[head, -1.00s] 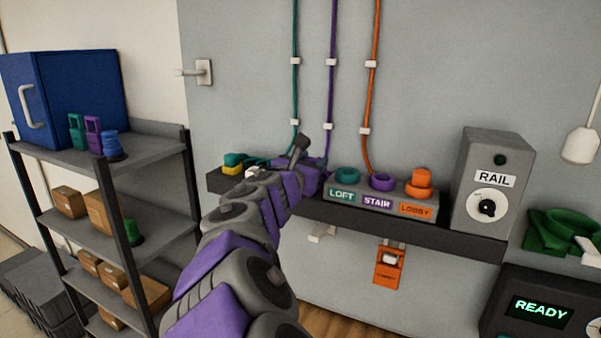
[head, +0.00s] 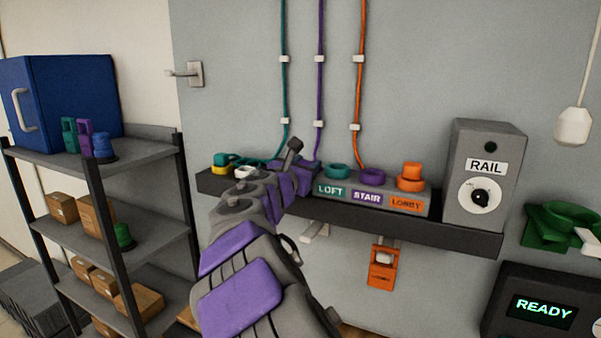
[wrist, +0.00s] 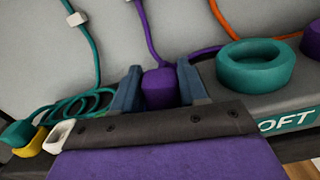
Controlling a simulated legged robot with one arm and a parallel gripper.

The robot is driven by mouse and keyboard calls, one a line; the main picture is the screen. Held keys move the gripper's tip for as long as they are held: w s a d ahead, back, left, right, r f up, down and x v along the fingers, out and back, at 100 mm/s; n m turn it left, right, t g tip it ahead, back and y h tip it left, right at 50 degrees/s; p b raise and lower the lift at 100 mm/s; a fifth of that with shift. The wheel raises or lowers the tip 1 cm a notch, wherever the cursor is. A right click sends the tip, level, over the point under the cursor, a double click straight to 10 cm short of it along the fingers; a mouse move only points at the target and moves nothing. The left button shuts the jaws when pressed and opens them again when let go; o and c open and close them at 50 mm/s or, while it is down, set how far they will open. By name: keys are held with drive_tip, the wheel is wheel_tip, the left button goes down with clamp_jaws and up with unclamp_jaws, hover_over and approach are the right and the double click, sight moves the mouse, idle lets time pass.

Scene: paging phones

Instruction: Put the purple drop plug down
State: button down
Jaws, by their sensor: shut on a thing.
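The purple drop plug (wrist: 160,88) is between the two blue-grey fingers of my gripper (wrist: 158,90) in the wrist view, with its purple cable running up the wall. My gripper is shut on it, just left of the teal LOFT ring (wrist: 256,65), over or at the dark wall shelf (head: 450,234). I cannot tell whether the plug touches the shelf. In the head view my wrist largely hides the plug. The purple STAIR ring (head: 371,176) is on the grey socket block, right of my gripper.
An orange plug (head: 411,172) is at LOBBY. The RAIL speaker box (head: 486,175) stands at the shelf's right. A grey rack (head: 140,155) stands at left.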

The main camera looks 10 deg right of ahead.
drive_tip(key=c, duration=1)
unclamp_jaws()
drive_tip(key=shift+w+d+f, duration=0.1)
drive_tip(key=shift+d+f, duration=0.25)
drive_tip(key=o, duration=0.3)
drive_tip(key=shift+w+a, duration=0.15)
drive_tip(key=shift+a, duration=0.55)
drive_tip(key=shift+o, duration=0.5)
drive_tip(key=shift+a+r, duration=0.1)
drive_tip(key=shift+a, duration=0.55)
drive_tip(key=shift+s, duration=0.45)
drive_tip(key=v, duration=1.1)
drive_tip(key=shift+d, duration=0.15)
drive_tip(key=shift+r, duration=0.1)
drive_tip(key=shift+a, duration=0.4)
